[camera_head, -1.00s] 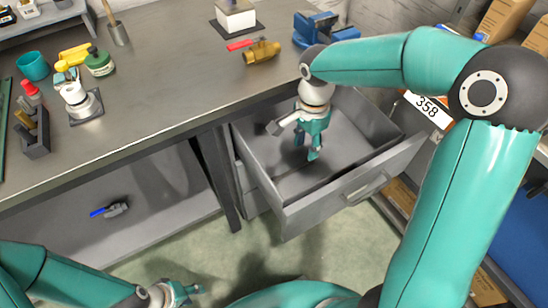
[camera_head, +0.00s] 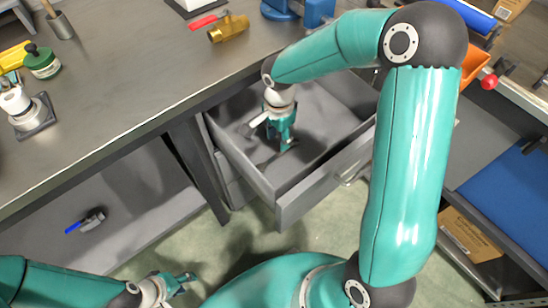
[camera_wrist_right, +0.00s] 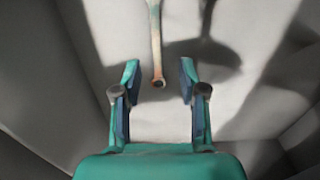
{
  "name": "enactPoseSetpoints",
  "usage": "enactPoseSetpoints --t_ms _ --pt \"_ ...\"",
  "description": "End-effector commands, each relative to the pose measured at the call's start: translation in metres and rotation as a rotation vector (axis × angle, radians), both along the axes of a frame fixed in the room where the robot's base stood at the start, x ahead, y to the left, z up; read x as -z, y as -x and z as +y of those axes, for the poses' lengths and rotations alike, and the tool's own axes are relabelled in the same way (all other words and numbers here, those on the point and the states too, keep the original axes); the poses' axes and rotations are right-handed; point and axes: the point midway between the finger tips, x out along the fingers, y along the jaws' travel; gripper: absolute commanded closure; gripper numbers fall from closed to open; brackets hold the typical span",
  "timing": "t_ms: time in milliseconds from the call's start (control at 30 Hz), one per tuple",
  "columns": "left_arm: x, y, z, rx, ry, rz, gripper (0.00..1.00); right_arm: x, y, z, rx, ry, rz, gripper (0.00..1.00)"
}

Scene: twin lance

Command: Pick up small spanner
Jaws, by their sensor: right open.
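A slim spanner (camera_wrist_right: 156,45) with a brownish, worn-looking end lies in the drawer. In the right wrist view it runs from the top edge down to between my fingertips. My right gripper (camera_wrist_right: 159,75) is open, with one finger on each side of the spanner's near end and a gap to both. In the head view my right gripper (camera_head: 284,147) reaches down into the open grey drawer (camera_head: 322,180). My left gripper (camera_head: 188,283) is low at the left, away from the drawer; its finger gap is unclear.
Drawer walls surround my right gripper. The workbench (camera_head: 120,80) carries a brass fitting (camera_head: 229,27), a red item (camera_head: 203,22) and a blue vise (camera_head: 300,10). A blue-handled valve (camera_head: 86,221) lies on the lower shelf. A red knob (camera_head: 489,82) is at the right.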

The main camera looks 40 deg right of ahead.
Motion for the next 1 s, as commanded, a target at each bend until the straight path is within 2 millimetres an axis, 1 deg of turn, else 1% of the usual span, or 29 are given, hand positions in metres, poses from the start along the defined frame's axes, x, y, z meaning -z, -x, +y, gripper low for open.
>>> enactPoseSetpoints --t_ms 167,267,400,500,600,800,867,1000 --pt "0.002 0.0 0.0 0.0 0.0 0.0 0.6 0.01 0.001 0.001 -0.001 -0.001 0.001 0.58" --pt "0.004 0.0 0.0 0.0 0.0 0.0 0.6 0.022 0.003 0.001 -0.003 -0.001 0.003 0.58" --pt "0.007 0.0 0.0 0.0 0.0 0.0 0.6 0.043 0.005 0.003 -0.003 -0.001 0.004 0.58" --pt "0.008 0.0 0.0 0.0 0.0 0.0 0.6 0.053 0.005 0.003 -0.002 -0.002 0.002 0.58" --pt "0.008 0.0 0.0 0.0 0.0 0.0 0.6 0.057 0.004 0.003 -0.003 -0.001 0.001 0.58" --pt "0.008 0.0 0.0 0.0 0.0 0.0 0.6 0.057 0.004 0.003 -0.003 -0.001 0.0 0.58" --pt "0.008 0.0 0.0 0.0 0.0 0.0 0.6 0.057 0.004 0.003 -0.003 -0.001 0.0 0.68" --pt "0.008 0.0 0.0 0.0 0.0 0.0 0.6 0.057 0.004 0.003 -0.002 -0.001 0.0 0.91"
